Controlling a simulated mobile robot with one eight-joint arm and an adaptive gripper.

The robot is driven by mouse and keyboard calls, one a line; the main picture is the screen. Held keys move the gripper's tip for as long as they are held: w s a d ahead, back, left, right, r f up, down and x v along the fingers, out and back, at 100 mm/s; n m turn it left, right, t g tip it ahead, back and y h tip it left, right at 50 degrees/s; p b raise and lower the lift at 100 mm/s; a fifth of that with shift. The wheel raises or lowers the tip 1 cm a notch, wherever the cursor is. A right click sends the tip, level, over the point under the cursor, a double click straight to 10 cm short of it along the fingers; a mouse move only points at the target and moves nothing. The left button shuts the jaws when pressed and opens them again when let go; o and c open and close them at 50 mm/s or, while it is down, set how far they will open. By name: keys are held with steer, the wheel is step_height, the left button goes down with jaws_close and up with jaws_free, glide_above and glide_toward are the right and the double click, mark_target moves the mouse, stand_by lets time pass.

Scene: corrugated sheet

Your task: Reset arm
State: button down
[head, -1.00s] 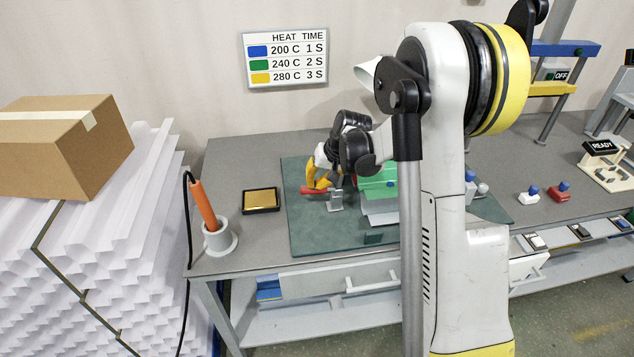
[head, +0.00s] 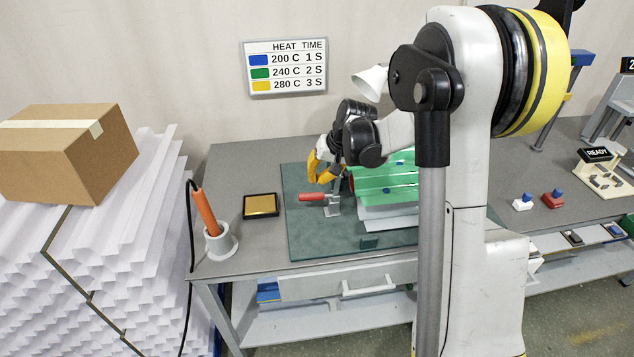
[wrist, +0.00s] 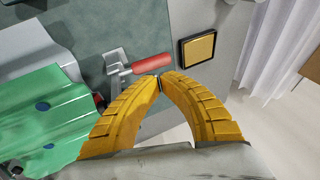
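My gripper (head: 317,181) has yellow ribbed fingers and hangs just above the red handle of a toggle clamp (head: 312,197). In the wrist view the fingertips (wrist: 160,79) come together with nothing clearly held between them. The clamp's red handle (wrist: 151,64) lies just beyond the tips and looks apart from them. My arm hides the sheet's right part.
A gold pad in a black frame (head: 261,205) and an orange tool in a grey holder (head: 205,210) stand left of the mat. A cardboard box (head: 70,150) sits on stacked white corrugated sheets (head: 120,250). Red and white button blocks (head: 553,199) stand right.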

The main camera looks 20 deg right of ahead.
steer(key=a+p+v, duration=0.1)
steer(key=v, duration=0.5)
steer(key=shift+w+a+r+p, duration=0.2)
steer(key=shift+r+p, duration=0.1)
steer(key=shift+r, duration=0.15)
